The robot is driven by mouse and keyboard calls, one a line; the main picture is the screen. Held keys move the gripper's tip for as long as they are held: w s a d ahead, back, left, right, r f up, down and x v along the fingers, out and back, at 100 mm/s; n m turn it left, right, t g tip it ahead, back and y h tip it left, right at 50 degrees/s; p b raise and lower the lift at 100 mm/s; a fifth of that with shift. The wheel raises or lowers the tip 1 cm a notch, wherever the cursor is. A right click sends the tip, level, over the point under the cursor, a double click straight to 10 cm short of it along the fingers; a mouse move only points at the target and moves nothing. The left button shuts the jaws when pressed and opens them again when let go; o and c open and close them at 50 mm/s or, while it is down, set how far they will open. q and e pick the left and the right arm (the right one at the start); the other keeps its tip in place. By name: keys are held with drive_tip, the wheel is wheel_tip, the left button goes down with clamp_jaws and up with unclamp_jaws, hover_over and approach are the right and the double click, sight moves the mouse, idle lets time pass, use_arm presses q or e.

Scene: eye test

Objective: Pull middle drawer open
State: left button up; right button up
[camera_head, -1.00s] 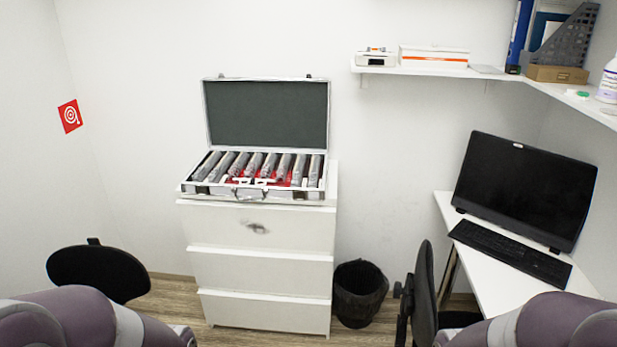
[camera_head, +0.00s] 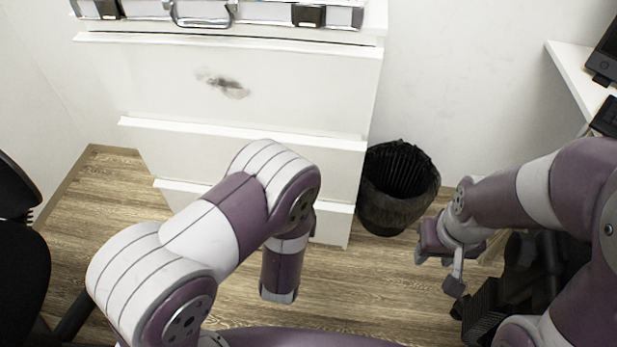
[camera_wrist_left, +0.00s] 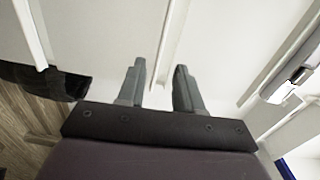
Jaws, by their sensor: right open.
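The white drawer unit (camera_head: 368,100) stands ahead, with three fronts, each with a lip along its top edge. The middle drawer (camera_head: 170,160) looks closed; my left arm covers part of the unit below it. In the left wrist view the middle drawer's front (camera_wrist_left: 100,40) lies sideways, and its lip runs toward the gap between my fingers. My left gripper (camera_wrist_left: 160,80) is open, fingers either side of that lip's line; I cannot tell whether they touch it. The left gripper is hidden in the head view. My right gripper (camera_head: 437,272) is open and empty, right of the unit.
A black bin (camera_head: 400,190) stands right beside the unit. A silver case (camera_head: 270,12) sits on top. A black chair (camera_head: 22,240) is at the left, and a white desk (camera_head: 572,72) at the right. Bare floor (camera_head: 345,285) lies in front.

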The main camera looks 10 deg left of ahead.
sight(309, 146)
use_arm(q)
drive_tip(key=w+b, duration=0.1)
drive_tip(key=w, duration=0.3)
drive_tip(key=w+b, duration=0.1)
drive_tip(key=w, duration=0.3)
drive_tip(key=w+b, duration=0.1)
drive_tip(key=w, duration=0.3)
drive_tip(key=shift+d+r, duration=0.1)
drive_tip(key=shift+d, duration=0.15)
clamp_jaws()
idle(0.7)
